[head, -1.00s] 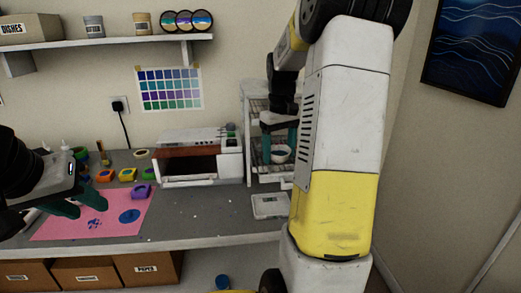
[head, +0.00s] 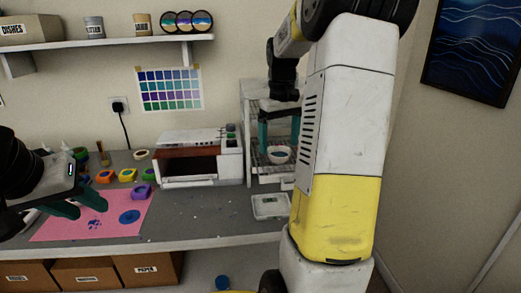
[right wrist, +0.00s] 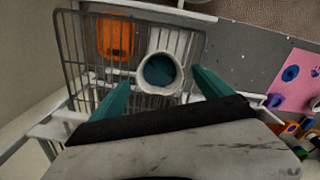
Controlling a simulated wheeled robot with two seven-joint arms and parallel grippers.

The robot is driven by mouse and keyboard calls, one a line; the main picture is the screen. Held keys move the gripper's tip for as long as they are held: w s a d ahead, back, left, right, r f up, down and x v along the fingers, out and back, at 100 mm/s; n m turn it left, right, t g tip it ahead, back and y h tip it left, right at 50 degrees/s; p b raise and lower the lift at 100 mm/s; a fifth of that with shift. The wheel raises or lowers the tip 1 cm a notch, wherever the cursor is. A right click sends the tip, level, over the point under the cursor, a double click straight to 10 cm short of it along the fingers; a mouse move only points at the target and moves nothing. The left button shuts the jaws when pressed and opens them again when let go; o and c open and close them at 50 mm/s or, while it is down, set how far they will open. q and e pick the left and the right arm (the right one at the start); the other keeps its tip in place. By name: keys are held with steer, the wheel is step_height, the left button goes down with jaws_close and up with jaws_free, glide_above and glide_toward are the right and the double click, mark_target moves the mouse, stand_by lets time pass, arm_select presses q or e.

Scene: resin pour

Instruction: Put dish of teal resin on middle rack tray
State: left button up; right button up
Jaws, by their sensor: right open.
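The white dish (head: 279,157) of teal resin sits on a wire tray (head: 258,160) of the rack, upright. The tray looks like a middle level, with rack parts above and below it. My right gripper (head: 279,136) is open above the dish, its teal fingers apart on either side. In the right wrist view the dish (right wrist: 147,84) lies between and beyond the open fingertips, clear of both. My left gripper (head: 77,200) hovers empty over the pink mat, its teal fingers apart.
A small oven (head: 190,158) stands left of the rack, and a scale (head: 269,206) lies in front of it. The pink mat (head: 108,222) and several coloured pots are on the left. An orange object (right wrist: 115,38) shows at the wire rack in the right wrist view.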

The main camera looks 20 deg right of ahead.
step_height(320, 180, up, 8)
steer(key=s+a+f+t+y, duration=0.1)
steer(key=s+a+f+t, duration=0.1)
steer(key=s+a, duration=0.6)
steer(key=s+a+f+m+t+y, duration=0.1)
steer(key=s+a+t, duration=0.3)
steer(key=s+a, duration=0.5)
steer(key=shift+s+a+f, duration=0.2)
steer(key=shift+s+f, duration=0.45)
steer(key=shift+s, duration=0.2)
steer(key=shift+a, duration=0.1)
